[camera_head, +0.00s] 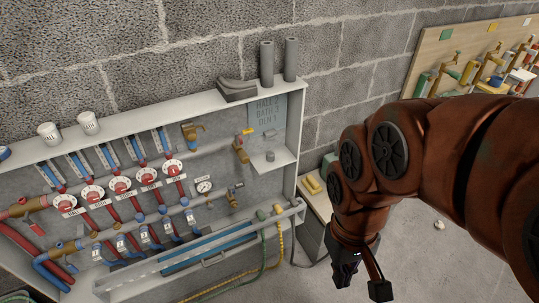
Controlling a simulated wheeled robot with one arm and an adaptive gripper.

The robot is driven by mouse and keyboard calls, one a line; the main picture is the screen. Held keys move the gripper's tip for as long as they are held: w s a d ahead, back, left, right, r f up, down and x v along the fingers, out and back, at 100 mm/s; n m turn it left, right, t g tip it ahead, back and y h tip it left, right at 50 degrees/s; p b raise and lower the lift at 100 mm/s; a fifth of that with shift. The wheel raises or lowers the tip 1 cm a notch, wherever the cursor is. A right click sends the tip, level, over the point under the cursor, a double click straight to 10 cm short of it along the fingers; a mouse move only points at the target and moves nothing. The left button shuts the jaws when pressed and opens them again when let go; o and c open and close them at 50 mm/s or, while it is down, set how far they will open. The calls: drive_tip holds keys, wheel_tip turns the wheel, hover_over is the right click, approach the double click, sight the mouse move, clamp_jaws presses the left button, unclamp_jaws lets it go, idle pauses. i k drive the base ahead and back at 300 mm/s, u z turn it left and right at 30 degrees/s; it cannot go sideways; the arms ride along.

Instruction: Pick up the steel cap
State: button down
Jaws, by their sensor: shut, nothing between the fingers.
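A small grey piece (270,156), which may be the steel cap, sits on the little shelf at the right end of the manifold cabinet; it is too small to be sure. My gripper (343,280) hangs pointing down at the lower right, in front of and below that shelf. It is dark, shut and empty, and well apart from the grey piece. My reddish-brown arm reaches in from the right and covers part of the floor and wall.
The white cabinet (292,150) holds red and blue pipes, valves and a gauge (204,186). White cups (88,122) and dark grey tubes (267,62) stand on its top. A low bench (318,203) adjoins it. A pegboard (440,48) hangs at upper right.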

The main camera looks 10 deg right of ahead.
sight(271, 155)
drive_tip(key=u, duration=0.25)
drive_tip(key=k, duration=0.45)
drive_tip(key=u, duration=1.45)
drive_tip(key=i, duration=0.6)
drive_tip(key=z, duration=1)
drive_tip(key=i, duration=0.85)
drive_tip(key=z, duration=0.15)
